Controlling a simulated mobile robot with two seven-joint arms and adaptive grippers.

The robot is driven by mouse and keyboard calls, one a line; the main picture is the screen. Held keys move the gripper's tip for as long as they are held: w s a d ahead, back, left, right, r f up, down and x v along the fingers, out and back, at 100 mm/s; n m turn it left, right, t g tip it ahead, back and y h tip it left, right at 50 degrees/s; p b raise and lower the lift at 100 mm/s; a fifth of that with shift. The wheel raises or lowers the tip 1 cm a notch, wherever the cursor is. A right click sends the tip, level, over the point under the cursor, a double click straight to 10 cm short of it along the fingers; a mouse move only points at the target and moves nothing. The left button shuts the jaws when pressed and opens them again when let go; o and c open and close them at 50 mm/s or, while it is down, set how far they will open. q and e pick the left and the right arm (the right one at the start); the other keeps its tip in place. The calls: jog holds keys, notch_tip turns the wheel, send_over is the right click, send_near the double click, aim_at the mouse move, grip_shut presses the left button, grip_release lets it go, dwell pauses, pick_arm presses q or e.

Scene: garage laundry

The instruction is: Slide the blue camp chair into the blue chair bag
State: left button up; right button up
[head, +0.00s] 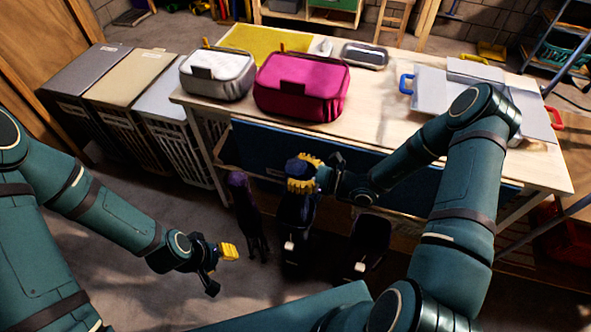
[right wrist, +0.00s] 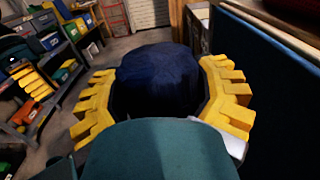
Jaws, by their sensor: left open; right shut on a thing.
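My right gripper (head: 304,174) is shut on a dark blue rounded bundle, which looks like the end of the blue camp chair (head: 296,167). In the right wrist view the bundle (right wrist: 158,72) fills the space between the yellow fingers. Directly below it stands a dark upright bag with a pale tag (head: 297,212), apparently the blue chair bag. Its mouth is too dark to tell whether the chair's lower end is inside or only above it. My left gripper (head: 228,251) is open and empty, low over the floor to the left of the bag.
A purple-topped folded item (head: 240,195) stands left of the bag. Another dark bag with a pale tag (head: 367,243) stands to its right. The wooden table (head: 375,130) behind carries a magenta case (head: 300,88) and a grey-white case (head: 217,75). Hampers (head: 118,85) stand at left.

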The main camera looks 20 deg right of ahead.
jog(key=shift+f+b, duration=0.6)
jog(key=shift+f, duration=0.2)
jog(key=shift+f+b, duration=2.75)
jog(key=shift+f, duration=1.55)
jog(key=shift+f, duration=0.15)
jog(key=o, duration=1.3)
jog(key=shift+o, duration=0.2)
jog(key=shift+f, duration=0.15)
jog(key=v, duration=1.2)
jog(key=shift+a, duration=0.1)
